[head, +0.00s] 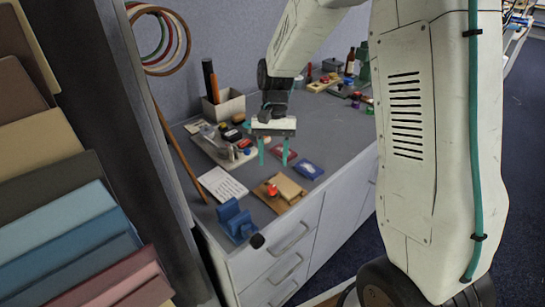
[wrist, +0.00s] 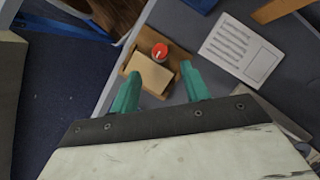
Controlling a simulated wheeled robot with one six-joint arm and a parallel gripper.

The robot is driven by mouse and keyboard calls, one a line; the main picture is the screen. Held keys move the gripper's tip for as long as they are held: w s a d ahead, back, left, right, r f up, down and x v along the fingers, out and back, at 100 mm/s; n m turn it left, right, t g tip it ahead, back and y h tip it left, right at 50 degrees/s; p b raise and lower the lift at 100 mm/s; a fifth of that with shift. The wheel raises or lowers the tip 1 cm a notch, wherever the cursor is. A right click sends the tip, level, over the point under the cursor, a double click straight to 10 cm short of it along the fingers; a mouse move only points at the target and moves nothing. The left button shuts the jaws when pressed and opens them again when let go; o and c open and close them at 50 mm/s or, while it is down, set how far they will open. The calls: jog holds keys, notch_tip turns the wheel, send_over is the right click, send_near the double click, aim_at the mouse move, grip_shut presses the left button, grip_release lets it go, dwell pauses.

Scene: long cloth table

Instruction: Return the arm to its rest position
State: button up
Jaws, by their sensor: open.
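My gripper (head: 273,151) hangs over the near part of the grey tabletop (head: 325,140), its two teal fingers pointing down. In the wrist view my gripper (wrist: 158,93) has its fingers spread wide, with nothing held between them. Beyond the fingertips lies a wooden tray (wrist: 138,62) with a pale block (wrist: 150,73) and a red-topped object (wrist: 159,51) on it. My arm reaches down to the gripper from the top of the head view.
A blue vise-like object (head: 235,219) stands at the near edge. A white printed sheet (head: 222,184), a blue box (head: 309,169) and a red item (head: 284,152) lie nearby. A bin (head: 224,105) stands by the wall. Coloured panels (head: 60,215) stand at left.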

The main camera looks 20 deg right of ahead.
jog(key=s+r+n+t, duration=0.1)
jog(key=s+r+n, duration=0.1)
jog(key=s+r, duration=0.3)
jog(key=s+d+r+n+t+h, duration=0.1)
jog(key=s+r, duration=0.5)
jog(key=s, duration=0.6)
jog(key=s+r+n+t+h, duration=0.1)
jog(key=s+r+n+t, duration=0.1)
jog(key=s+r, duration=0.3)
jog(key=s+t, duration=0.1)
jog(key=s, duration=0.2)
jog(key=shift+s+d+r+n, duration=0.2)
jog(key=shift+d+r+n, duration=0.05)
jog(key=shift+d+n, duration=0.1)
